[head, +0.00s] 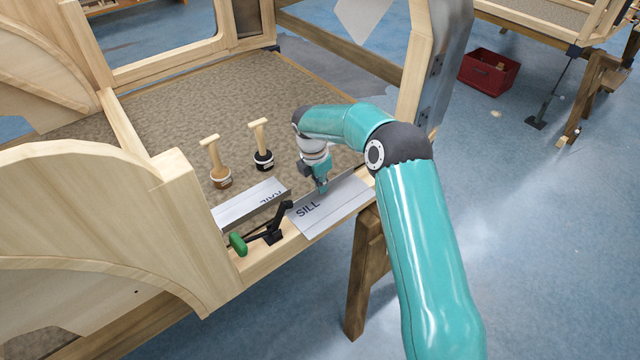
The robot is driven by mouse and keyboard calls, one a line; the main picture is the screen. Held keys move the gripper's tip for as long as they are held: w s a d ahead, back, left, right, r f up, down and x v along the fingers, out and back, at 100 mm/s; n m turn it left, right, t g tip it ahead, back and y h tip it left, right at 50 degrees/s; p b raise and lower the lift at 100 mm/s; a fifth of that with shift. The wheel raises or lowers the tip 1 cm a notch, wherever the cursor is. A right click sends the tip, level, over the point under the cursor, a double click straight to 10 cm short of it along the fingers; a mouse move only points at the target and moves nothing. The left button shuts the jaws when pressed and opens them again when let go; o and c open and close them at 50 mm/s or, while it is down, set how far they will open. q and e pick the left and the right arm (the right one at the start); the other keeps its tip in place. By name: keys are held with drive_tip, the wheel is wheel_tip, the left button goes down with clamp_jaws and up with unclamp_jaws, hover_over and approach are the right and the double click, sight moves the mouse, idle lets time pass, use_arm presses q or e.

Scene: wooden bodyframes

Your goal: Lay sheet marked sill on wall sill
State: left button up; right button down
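The metal sheet marked SILL (337,212) is at the wooden wall sill (271,258), near the right post. Its flat face with the lettering slopes toward me over the sill's front edge, and a raised flange runs along its back edge. I cannot tell whether it rests fully on the wood. My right gripper (321,187) points down at the flange, its fingertips at the flange's top edge. The fingers are small and partly hidden, so their grip on the flange is unclear. My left gripper is out of view.
Two wooden-handled tools (262,158) (219,176) stand on the brown floor panel. A red crate (488,72) is on the blue floor.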

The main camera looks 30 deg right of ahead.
drive_tip(key=c, duration=0.7)
unclamp_jaws()
drive_tip(key=shift+r+p, duration=2.75)
drive_tip(key=shift+r, duration=0.75)
